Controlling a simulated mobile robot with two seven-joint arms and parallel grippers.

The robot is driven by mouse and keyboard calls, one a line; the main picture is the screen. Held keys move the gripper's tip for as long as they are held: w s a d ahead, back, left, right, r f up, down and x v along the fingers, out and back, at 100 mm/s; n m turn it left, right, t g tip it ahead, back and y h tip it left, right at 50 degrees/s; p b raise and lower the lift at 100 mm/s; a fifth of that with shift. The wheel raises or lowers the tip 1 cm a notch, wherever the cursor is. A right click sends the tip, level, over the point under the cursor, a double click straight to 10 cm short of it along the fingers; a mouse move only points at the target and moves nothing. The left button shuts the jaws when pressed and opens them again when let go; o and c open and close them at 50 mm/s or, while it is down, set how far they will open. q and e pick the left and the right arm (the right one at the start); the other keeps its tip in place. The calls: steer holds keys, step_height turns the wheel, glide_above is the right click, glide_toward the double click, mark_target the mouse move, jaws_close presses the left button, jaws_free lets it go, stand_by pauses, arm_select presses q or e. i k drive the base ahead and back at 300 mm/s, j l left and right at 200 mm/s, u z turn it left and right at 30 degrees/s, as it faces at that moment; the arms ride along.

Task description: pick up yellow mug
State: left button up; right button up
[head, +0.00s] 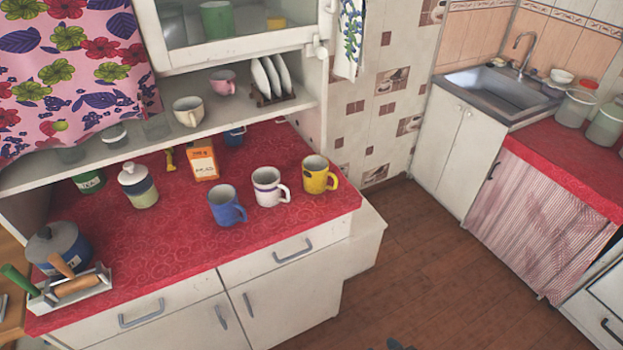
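The yellow mug (314,176) stands upright on the red oilcloth counter (180,235), near its right end. Its handle points to the right. A white mug (266,190) with a dark band stands just left of it, and a blue mug (222,209) stands further left and nearer the front edge. Neither of my grippers can be made out in the head view. A small dark shape cut off at the bottom edge is too little to identify.
Behind the mugs are an orange box (202,160) and a shelf (150,143) with cups and a plate rack (272,82). A canister (138,186) and a utensil tray (72,291) are at left. Open floor (420,260) lies between this counter and the sink (490,95).

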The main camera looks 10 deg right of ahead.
mark_target(315, 169)
steer(key=i+l, duration=0.15)
steer(key=l, duration=0.25)
steer(key=i+l, duration=0.1)
steer(key=l, duration=0.3)
steer(key=i+l+u, duration=0.1)
steer(key=l+u, duration=0.65)
